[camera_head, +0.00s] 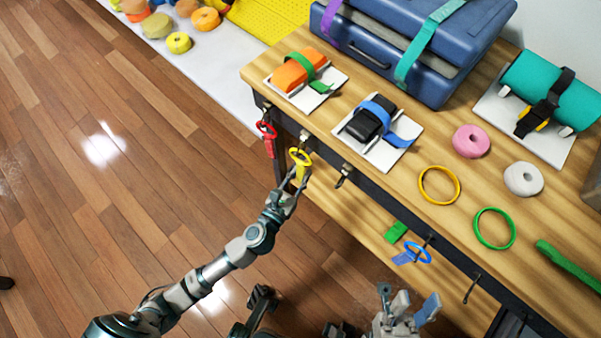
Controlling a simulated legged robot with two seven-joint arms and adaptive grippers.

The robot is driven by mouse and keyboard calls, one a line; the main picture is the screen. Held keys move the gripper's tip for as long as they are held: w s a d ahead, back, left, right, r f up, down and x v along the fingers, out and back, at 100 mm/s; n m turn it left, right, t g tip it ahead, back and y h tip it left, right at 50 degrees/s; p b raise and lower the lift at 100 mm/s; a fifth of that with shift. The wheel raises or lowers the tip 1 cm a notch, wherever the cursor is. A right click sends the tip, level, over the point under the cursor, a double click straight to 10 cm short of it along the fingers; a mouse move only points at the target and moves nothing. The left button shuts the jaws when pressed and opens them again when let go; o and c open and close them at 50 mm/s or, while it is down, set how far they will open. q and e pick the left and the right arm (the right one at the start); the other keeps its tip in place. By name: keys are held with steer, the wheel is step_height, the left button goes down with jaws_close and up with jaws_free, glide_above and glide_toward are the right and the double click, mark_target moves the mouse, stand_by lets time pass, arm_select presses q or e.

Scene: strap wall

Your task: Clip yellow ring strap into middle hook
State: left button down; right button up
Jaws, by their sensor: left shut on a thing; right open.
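The yellow ring strap (300,157) is at the dark front rail of the workbench, its ring up and its short yellow band below. My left gripper (290,186) is shut on the band, under the ring. The ring overlaps a hook (305,137) in the picture; I cannot tell whether it is around the hook or in front of it. The middle hook (344,174) is just to the right, with nothing hanging on it. My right gripper (409,308) is open and empty at the bottom, below the bench edge.
A red ring strap (267,131) hangs left of the yellow one. A blue ring strap (417,253) is near a hook further right, and another hook (472,288) is bare. Loose yellow (439,185) and green (494,228) rings lie on the wooden bench top (400,193).

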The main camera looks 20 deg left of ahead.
arm_select(q)
steer(key=c, duration=0.9)
jaws_free()
steer(key=shift+s, duration=0.2)
steer(key=s+a, duration=0.1)
steer(key=s, duration=1)
steer(key=shift+s+a, duration=0.2)
steer(key=shift+a, duration=0.15)
steer(key=shift+f, duration=0.1)
